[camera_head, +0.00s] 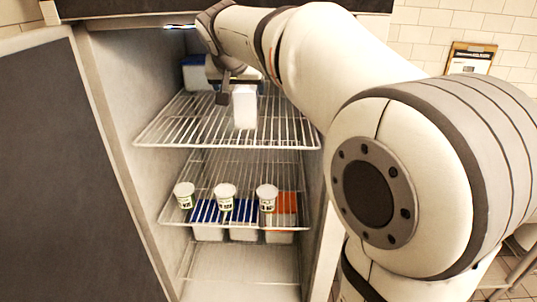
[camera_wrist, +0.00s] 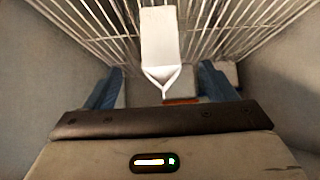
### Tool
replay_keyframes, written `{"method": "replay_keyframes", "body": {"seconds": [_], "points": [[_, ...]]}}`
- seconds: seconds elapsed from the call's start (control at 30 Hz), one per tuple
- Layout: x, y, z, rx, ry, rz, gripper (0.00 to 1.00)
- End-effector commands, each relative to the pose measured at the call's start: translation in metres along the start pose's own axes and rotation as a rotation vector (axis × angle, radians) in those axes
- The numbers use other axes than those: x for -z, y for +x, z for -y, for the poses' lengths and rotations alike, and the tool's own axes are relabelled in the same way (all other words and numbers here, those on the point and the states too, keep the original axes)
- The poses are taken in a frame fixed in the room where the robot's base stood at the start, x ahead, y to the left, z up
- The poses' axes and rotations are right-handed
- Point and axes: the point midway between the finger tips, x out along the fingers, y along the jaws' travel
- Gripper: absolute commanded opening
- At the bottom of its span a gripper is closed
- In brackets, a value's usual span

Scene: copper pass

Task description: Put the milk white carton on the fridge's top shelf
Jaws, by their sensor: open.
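The milk white carton (camera_head: 245,107) stands upright on the fridge's top shelf (camera_head: 180,125), near the shelf's middle. In the wrist view the carton (camera_wrist: 160,38) is ahead of the gripper, its folded top pointing toward the palm. My gripper (camera_head: 235,90) is inside the fridge at the carton's upper part. In the wrist view its two fingers (camera_wrist: 160,82) are spread wide, with gaps on both sides of the carton. The gripper is open and holds nothing. The head view partly hides the carton's top behind the gripper.
A blue-lidded tub (camera_head: 194,73) sits at the back left of the top shelf. The open fridge door (camera_head: 60,170) is at left. The top shelf's front left is clear.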

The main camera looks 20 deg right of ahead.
Motion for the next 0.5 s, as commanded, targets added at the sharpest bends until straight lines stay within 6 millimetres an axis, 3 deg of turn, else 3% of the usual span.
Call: {"method": "replay_keyframes", "body": {"seconds": [0.17,0.27,0.37,0.5], "points": [[-0.010,0.000,-0.005,0.000,-0.011,0.019,0.78],[-0.043,0.000,-0.021,0.001,-0.046,0.078,0.78],[-0.105,-0.001,-0.045,0.011,-0.105,0.183,0.78],[-0.206,-0.007,-0.079,0.051,-0.188,0.340,0.78]]}}
